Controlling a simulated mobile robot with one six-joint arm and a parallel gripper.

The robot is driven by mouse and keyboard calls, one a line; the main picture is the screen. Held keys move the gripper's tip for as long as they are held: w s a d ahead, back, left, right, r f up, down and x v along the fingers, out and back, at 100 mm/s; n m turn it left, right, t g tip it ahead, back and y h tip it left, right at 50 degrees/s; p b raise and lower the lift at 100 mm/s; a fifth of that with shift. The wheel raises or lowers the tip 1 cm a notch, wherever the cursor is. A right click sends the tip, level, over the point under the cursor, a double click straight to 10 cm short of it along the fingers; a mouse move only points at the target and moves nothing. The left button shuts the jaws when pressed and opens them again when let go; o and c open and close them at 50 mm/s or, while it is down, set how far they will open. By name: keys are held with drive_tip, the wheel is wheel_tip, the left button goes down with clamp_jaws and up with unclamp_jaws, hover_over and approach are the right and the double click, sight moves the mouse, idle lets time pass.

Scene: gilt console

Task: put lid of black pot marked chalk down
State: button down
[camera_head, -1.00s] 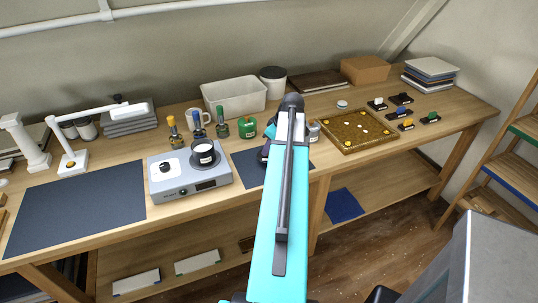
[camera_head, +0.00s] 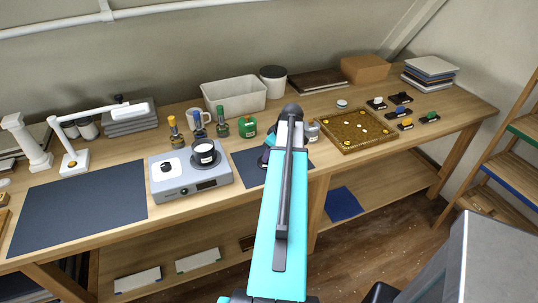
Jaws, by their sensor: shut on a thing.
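An open black pot (camera_head: 204,150) with a pale label and white contents stands on the right part of the grey hot plate (camera_head: 212,184). My gripper (camera_head: 266,154) is over the small dark mat (camera_head: 246,172), to the right of the hot plate. My turquoise arm hides most of it, with only a dark edge showing to the left of the arm. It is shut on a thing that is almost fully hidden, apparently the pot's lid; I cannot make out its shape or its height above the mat.
A green pot (camera_head: 248,126), several bottles and a mug (camera_head: 196,118) stand behind the hot plate. A grey pot (camera_head: 312,131) and a cork tray (camera_head: 356,131) are right of my arm. The large dark mat (camera_head: 78,208) at left is clear.

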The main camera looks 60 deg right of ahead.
drive_tip(key=c, duration=1.6)
unclamp_jaws()
drive_tip(key=shift+o, duration=0.2)
drive_tip(key=shift+r, duration=0.15)
drive_tip(key=b+v, duration=0.2)
drive_tip(key=v, duration=1)
drive_tip(key=shift+r, duration=0.1)
